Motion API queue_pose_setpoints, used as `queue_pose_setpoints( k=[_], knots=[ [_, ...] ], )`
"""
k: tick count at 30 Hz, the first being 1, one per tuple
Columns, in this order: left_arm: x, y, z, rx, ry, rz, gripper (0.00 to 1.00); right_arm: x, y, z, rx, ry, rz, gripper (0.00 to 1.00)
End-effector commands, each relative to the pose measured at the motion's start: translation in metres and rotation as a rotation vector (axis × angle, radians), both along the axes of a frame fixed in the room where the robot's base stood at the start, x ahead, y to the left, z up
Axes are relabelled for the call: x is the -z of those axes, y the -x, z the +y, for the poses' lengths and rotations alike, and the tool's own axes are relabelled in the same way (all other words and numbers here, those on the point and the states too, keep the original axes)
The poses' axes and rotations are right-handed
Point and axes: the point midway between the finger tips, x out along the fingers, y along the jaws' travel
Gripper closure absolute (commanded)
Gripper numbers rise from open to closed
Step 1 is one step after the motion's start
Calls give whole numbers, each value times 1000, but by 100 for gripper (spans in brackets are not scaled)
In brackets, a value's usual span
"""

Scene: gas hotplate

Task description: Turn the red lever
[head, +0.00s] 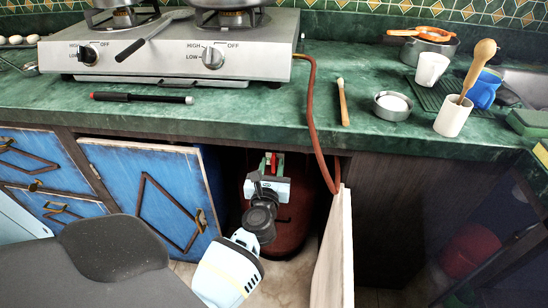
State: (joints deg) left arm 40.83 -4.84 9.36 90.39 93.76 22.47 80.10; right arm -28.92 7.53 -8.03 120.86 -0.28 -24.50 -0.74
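The red lever (273,161) shows as a small red piece inside the open cabinet under the counter, above a dark red gas cylinder (290,235). My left gripper (271,162) reaches into this cabinet from below, with its fingertips at the lever. The lever seems to lie between the fingers. The gripper body hides part of the valve area, and I cannot tell whether the fingers touch or squeeze the lever. My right gripper is not in view.
Open cabinet doors flank my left arm: a blue one (150,190) on the left and a pale one (335,250) on the right. An orange hose (310,110) runs from the hotplate (170,50) into the cabinet. The green counter (250,115) overhangs the opening.

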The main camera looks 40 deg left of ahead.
Motion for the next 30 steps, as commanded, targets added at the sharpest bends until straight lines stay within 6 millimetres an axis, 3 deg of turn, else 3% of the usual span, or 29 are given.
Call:
queue_pose_setpoints(
  k=[9,19,27,30],
  knots=[
    [1,-30,19,1,-1,2,67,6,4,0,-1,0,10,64],
    [0,-33,21,0,-1,2,67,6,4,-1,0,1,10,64],
    [0,-33,20,0,-1,2,100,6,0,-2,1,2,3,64],
    [1,-33,20,1,-1,2,100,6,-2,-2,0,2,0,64]
  ],
)
